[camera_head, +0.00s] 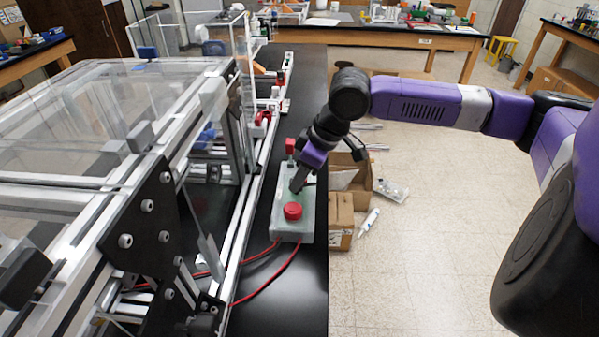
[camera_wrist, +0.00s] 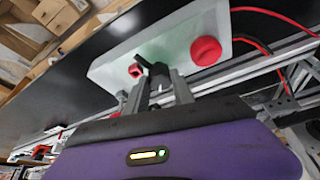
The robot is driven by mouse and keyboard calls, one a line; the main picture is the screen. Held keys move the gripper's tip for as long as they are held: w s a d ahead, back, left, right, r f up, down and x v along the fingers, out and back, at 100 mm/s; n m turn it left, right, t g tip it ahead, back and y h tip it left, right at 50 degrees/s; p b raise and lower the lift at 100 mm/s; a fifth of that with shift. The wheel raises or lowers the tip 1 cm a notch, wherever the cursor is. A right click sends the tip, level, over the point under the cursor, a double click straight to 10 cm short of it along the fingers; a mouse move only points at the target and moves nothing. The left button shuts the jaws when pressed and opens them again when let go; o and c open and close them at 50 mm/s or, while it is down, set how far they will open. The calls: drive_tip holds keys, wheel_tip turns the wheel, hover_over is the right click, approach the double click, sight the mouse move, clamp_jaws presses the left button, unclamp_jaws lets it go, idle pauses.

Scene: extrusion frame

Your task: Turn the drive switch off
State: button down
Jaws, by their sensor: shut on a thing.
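The pale grey-green control box (camera_head: 307,228) lies on the black bench top, with a round red button (camera_head: 292,211) at its near end. It also shows in the wrist view (camera_wrist: 110,70), with the red button (camera_wrist: 205,50) right of my fingers. My gripper (camera_head: 297,186) reaches down to the middle of the box. In the wrist view, my gripper (camera_wrist: 157,85) is shut on a black handle, which I take as the drive switch (camera_wrist: 152,67). My fingers hide part of it, and its exact turn angle is unclear. A smaller red part (camera_wrist: 135,70) sits beside it.
Red cables (camera_head: 270,275) run from the box toward the aluminium extrusion frame (camera_head: 225,265), close on the left. A red-topped part (camera_head: 291,145) stands behind my gripper. Cardboard boxes (camera_head: 341,215) sit on the floor right of the bench.

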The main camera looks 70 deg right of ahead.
drive_tip(key=n+y+p, duration=0.1)
drive_tip(key=n, duration=0.2)
drive_tip(key=shift+w+d+r+n, duration=0.1)
drive_tip(key=shift+n, duration=0.2)
drive_tip(key=n, duration=0.1)
drive_tip(key=n+g+y, duration=0.1)
drive_tip(key=n, duration=0.1)
drive_tip(key=shift+w+d+n+y, duration=0.1)
drive_tip(key=shift+d+n+y, duration=0.05)
drive_tip(key=shift+n+y, duration=0.15)
drive_tip(key=n+g+b, duration=0.1)
drive_tip(key=n, duration=0.1)
drive_tip(key=n+y, duration=0.1)
drive_tip(key=n, duration=0.2)
drive_tip(key=shift+w+d+g+b, duration=0.1)
drive_tip(key=shift+w+g+b, duration=0.05)
drive_tip(key=shift+g+b, duration=0.25)
drive_tip(key=shift+n+g+b, duration=0.4)
drive_tip(key=shift+n+b, duration=0.05)
drive_tip(key=shift+n, duration=0.85)
drive_tip(key=c, duration=1.1)
unclamp_jaws()
drive_tip(key=shift+y, duration=0.3)
drive_tip(key=shift+o, duration=0.2)
drive_tip(key=v, duration=0.7)
drive_tip(key=shift+r, duration=0.35)
